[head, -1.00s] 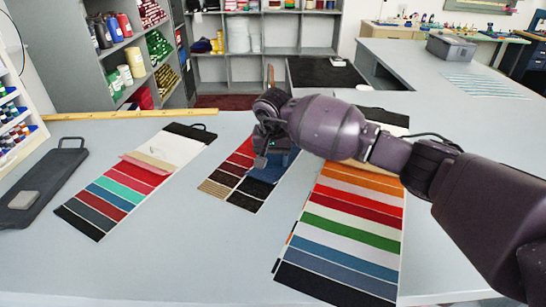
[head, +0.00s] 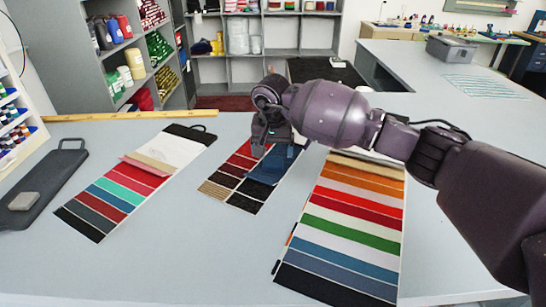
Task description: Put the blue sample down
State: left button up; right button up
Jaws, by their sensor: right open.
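The blue sample (head: 268,170) is a dark blue piece of cloth. It lies over the right part of the middle swatch card (head: 233,188), a card with red, black and tan patches. My right gripper (head: 268,148) is open and just above and behind the sample, pointing down, and seems apart from it. The gripper hides the sample's far part and the top of the card. My left gripper is not in view.
A striped card (head: 140,178) with a loose pink piece lies to the left, and a larger striped card (head: 345,225) to the right. A dark board (head: 45,185) with a grey block (head: 24,200) is at far left. The counter's front middle is clear.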

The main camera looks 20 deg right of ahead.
aim_at(272, 166)
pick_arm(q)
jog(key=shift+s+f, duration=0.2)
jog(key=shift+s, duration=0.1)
pick_arm(e)
notch_tip(272, 166, up, 8)
jog(key=s, duration=0.1)
jog(key=shift+a, duration=0.25)
